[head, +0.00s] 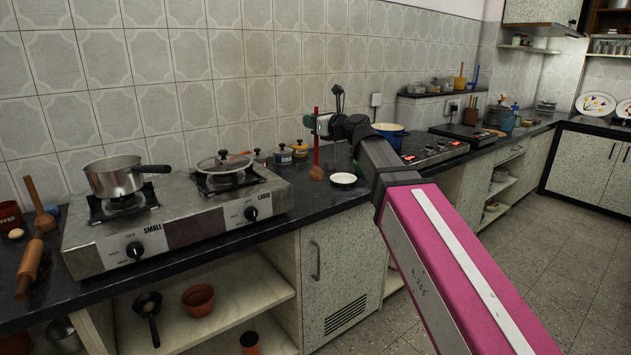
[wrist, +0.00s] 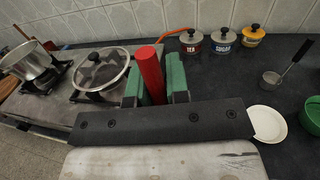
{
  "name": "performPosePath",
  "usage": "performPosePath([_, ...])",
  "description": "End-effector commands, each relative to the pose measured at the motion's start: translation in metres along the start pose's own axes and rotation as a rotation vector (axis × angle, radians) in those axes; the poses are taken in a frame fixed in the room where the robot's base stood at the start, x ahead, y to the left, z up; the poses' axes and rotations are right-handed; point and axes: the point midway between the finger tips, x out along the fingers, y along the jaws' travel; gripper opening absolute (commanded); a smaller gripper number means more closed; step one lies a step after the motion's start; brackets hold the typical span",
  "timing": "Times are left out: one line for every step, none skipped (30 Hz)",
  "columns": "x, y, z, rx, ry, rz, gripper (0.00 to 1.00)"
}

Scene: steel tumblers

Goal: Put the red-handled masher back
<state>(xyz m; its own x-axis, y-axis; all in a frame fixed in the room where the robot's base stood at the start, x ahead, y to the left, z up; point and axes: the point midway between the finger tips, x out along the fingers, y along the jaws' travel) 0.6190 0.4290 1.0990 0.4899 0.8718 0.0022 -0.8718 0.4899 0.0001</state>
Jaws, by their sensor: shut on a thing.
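The red-handled masher has a red handle (head: 316,138) and a brown wooden head (head: 316,174). It is upright in the head view, over the dark counter to the right of the gas stove. My gripper (head: 321,125) is shut on the red handle. In the wrist view the handle (wrist: 150,70) stands between my two green fingers (wrist: 156,88). The masher's lower end is hidden there. I cannot tell whether its head touches the counter.
The stove (head: 165,230) carries a saucepan (head: 115,178) and a lidded pan (head: 223,164). Small canisters (wrist: 223,42) stand by the wall. A white saucer (head: 343,179), a black-handled measuring cup (wrist: 272,78) and a green bowl (wrist: 311,116) are to the right. Dark counter (wrist: 225,80) between them is bare.

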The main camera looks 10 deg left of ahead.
Motion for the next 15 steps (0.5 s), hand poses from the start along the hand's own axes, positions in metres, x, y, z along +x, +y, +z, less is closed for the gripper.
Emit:
performPosePath([0.007, -0.006, -0.003, 0.001, 0.001, -0.001, 0.0])
performPosePath([0.01, -0.01, -0.006, 0.001, 0.001, -0.001, 0.0])
performPosePath([0.015, -0.015, -0.01, 0.003, 0.001, -0.001, 0.0])
performPosePath([0.019, -0.02, -0.014, 0.002, 0.002, -0.001, 0.0])
performPosePath([0.024, -0.025, -0.018, 0.003, 0.002, -0.001, 0.0])
performPosePath([0.029, -0.031, -0.022, 0.003, 0.002, -0.001, 0.0])
performPosePath([0.033, -0.035, -0.026, 0.002, 0.002, -0.001, 0.0])
performPosePath([0.037, -0.04, -0.03, 0.002, 0.002, -0.001, 0.0])
performPosePath([0.043, -0.045, -0.035, 0.002, 0.002, 0.0, 0.0])
performPosePath([0.047, -0.05, -0.038, 0.002, 0.002, 0.0, 0.0])
performPosePath([0.051, -0.054, -0.042, 0.002, 0.002, -0.001, 0.0])
performPosePath([0.056, -0.06, -0.046, 0.002, 0.001, 0.0, 0.0])
performPosePath([0.059, -0.064, -0.05, 0.002, 0.001, 0.0, 0.0])
performPosePath([0.062, -0.068, -0.053, 0.001, 0.002, -0.001, 0.0])
performPosePath([0.066, -0.072, -0.057, 0.001, 0.001, -0.001, 0.0])
